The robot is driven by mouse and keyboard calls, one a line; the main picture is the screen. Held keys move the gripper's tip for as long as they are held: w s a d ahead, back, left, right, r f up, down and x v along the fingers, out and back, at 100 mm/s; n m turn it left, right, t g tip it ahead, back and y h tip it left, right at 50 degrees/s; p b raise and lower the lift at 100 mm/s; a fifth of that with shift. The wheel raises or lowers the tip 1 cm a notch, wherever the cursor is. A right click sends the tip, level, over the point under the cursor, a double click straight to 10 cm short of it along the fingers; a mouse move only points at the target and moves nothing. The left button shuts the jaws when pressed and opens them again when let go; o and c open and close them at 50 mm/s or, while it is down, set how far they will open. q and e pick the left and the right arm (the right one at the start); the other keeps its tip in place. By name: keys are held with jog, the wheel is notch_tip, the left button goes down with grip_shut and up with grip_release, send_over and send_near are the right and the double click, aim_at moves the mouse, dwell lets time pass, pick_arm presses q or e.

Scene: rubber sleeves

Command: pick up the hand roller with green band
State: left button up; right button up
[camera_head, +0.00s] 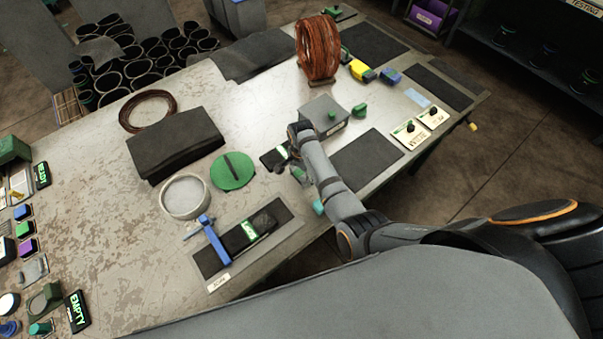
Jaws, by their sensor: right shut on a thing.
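My right arm reaches in from the right over the table. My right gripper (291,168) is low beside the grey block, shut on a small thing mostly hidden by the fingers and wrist. A bit of green shows there, and it appears to be the hand roller with green band (299,174); its shape cannot be made out. A small teal piece (318,207) shows just below my forearm, near the table's front edge. My left gripper is not in view.
A grey block (324,113), green disc (232,171), round white dish (185,196) and blue-handled tool (214,240) stand around. A copper coil (318,48) stands behind.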

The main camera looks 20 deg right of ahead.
jog(key=shift+s+f, duration=0.2)
jog(key=shift+f, duration=0.05)
jog(key=shift+r+p, duration=0.5)
jog(key=shift+p, duration=0.15)
jog(key=shift+c, duration=0.9)
jog(key=r+p, duration=0.6)
jog(key=shift+w+r+p, duration=0.25)
jog(key=shift+r+p, duration=0.1)
jog(key=c, duration=0.3)
jog(key=shift+r, duration=0.9)
jog(key=shift+c, duration=0.2)
jog(key=shift+r, duration=0.35)
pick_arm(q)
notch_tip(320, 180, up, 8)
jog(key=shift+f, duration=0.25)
pick_arm(e)
jog(key=o, duration=1.1)
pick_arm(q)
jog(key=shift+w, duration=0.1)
pick_arm(e)
jog(key=c, duration=0.4)
jog(key=shift+o, duration=0.2)
jog(key=shift+s, duration=0.1)
